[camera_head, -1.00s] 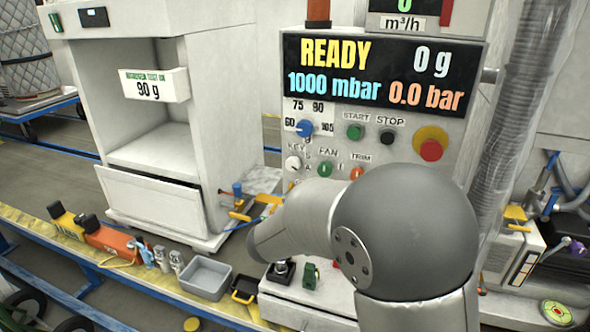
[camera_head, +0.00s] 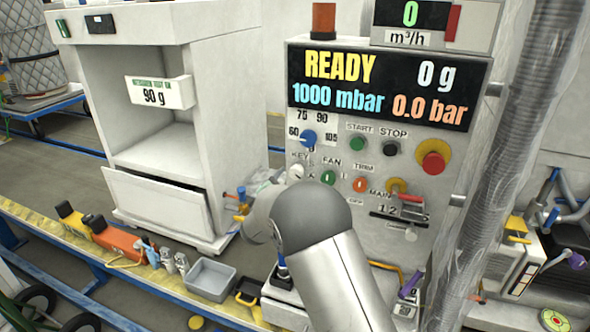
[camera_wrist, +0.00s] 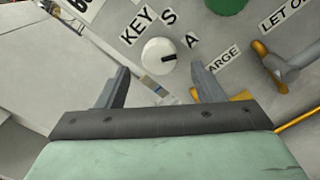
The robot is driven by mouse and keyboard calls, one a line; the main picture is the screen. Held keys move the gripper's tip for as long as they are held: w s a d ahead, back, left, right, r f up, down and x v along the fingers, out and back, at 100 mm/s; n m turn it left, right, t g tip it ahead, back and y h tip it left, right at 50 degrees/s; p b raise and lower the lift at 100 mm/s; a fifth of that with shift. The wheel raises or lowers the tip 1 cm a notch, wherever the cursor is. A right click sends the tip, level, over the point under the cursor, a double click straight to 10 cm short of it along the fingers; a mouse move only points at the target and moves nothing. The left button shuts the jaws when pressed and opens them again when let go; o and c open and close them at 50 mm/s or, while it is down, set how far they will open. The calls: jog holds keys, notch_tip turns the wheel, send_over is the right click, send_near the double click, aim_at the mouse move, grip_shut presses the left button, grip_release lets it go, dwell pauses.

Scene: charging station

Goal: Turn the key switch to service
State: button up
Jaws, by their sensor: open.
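The key switch is a round white knob (camera_wrist: 156,54) on the grey panel, beside the KEY label in the wrist view. Its short dark mark is on the right side, a little below the direction of the letter A; the letter S is above the knob. My gripper (camera_wrist: 159,72) is open and empty, with one finger on each side of the knob's lower part in the picture. The fingers look apart from the knob; how far they stand off the panel I cannot tell. In the head view my arm largely hides the gripper, below the KEY label (camera_head: 299,156).
A yellow valve handle (camera_wrist: 285,68) is to the right in the wrist view.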

aim_at(294, 175)
jog(key=p+x, duration=0.1)
jog(key=x, duration=0.4)
jog(key=shift+w, duration=0.15)
jog(key=c, duration=1)
